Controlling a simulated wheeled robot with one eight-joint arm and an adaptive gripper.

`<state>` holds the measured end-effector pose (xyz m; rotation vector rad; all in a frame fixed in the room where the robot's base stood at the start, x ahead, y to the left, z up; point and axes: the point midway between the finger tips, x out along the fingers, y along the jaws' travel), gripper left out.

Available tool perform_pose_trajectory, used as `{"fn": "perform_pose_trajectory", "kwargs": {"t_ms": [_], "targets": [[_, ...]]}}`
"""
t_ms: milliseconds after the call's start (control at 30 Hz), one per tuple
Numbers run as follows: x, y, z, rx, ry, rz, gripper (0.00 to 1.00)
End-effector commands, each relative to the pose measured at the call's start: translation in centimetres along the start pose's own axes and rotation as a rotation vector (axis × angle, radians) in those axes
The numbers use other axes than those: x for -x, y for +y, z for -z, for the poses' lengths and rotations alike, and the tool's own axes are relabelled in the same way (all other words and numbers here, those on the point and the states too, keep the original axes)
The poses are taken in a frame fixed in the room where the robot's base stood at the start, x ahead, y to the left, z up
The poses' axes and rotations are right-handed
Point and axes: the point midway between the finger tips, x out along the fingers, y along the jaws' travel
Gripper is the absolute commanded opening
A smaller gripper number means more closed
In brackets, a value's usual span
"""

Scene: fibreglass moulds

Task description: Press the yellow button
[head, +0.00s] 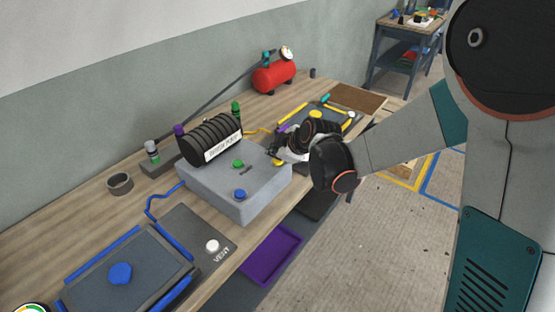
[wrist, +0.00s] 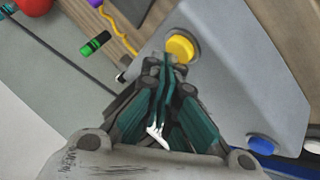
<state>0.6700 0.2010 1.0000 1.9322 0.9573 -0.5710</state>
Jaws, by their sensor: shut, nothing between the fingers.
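The grey pump box (head: 235,195) stands on the wooden bench, with a black ribbed pump on top. The yellow button (head: 278,163) is at the box's right end, partly hidden by my gripper (head: 275,152) in the head view. The wrist view shows the round yellow button (wrist: 180,47) just beyond my gripper's fingertips (wrist: 168,60). The fingers are shut together and empty. The tips lie at the button's near edge in that view; I cannot tell whether they touch it. A green button (head: 238,163) and a blue button (head: 239,194) are on the same box.
The black ribbed pump (head: 212,139) rises left of my gripper. A mould panel with a yellow knob (head: 315,114) lies behind it. A white vent button (head: 212,246) and a blue-knobbed panel (head: 121,273) are at the front left. A red compressor (head: 274,77) stands at the back.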

Motion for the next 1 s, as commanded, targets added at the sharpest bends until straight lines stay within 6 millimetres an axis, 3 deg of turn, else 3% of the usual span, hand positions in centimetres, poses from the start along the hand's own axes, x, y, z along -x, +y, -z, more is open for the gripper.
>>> {"fn": "perform_pose_trajectory", "kwargs": {"t_ms": [1000], "targets": [[-0.6,-0.46,-0.47,0.0,0.0,0.0,0.0]]}}
